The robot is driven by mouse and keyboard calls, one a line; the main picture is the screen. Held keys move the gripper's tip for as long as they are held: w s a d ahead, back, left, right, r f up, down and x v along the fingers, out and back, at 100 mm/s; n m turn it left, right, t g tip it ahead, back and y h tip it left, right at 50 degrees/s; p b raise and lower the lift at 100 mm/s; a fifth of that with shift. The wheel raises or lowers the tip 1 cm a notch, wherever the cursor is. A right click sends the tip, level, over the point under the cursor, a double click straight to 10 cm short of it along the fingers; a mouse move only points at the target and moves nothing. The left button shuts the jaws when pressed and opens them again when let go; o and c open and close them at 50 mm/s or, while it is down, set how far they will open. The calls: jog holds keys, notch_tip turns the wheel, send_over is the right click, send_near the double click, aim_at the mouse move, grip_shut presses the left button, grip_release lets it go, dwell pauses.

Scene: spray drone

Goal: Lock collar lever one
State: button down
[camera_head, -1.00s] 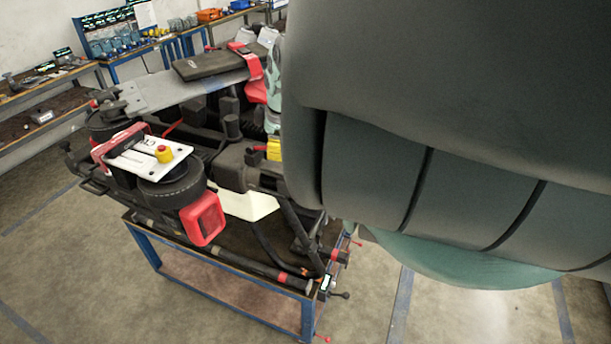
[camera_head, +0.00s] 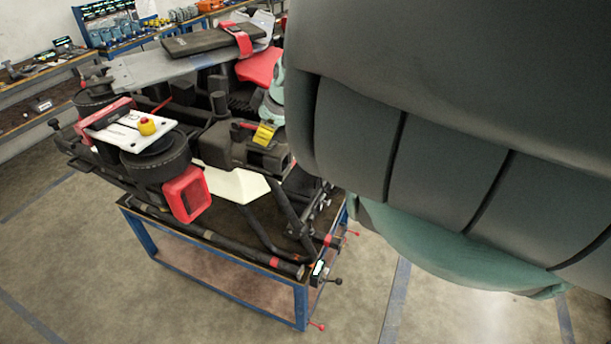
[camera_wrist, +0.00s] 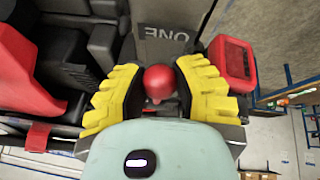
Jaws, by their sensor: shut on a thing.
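A red ball knob (camera_wrist: 159,80), the end of a lever, sits between the two yellow ridged fingers of my gripper (camera_wrist: 158,92) in the wrist view. The gripper is shut on this knob. Just beyond it is a grey plate marked ONE (camera_wrist: 172,42), upside down in the picture. The lever's shaft and the collar are mostly hidden by the knob and my gripper's pale body. In the head view my own arm covers the right side. A small yellow piece (camera_head: 263,135) beside the drone's dark body (camera_head: 235,150) looks like a fingertip, but I cannot be sure.
The drone rests on a blue-framed table (camera_head: 290,292). Red-framed parts (camera_head: 186,194) and dark rods stick out toward the front. A red box-shaped part (camera_wrist: 232,60) is close to the right finger. Workbenches (camera_head: 50,85) line the wall. The floor in front is clear.

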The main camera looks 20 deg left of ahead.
jog(key=shift+s+f, duration=0.1)
jog(key=shift+s, duration=0.1)
jog(key=c, duration=1)
grip_release()
jog(key=o, duration=0.3)
jog(key=shift+w+d, duration=0.1)
jog(key=shift+o, duration=0.3)
jog(key=shift+w, duration=0.1)
jog(key=shift+d, duration=0.1)
jog(key=r, duration=1)
jog(key=shift+a, duration=0.2)
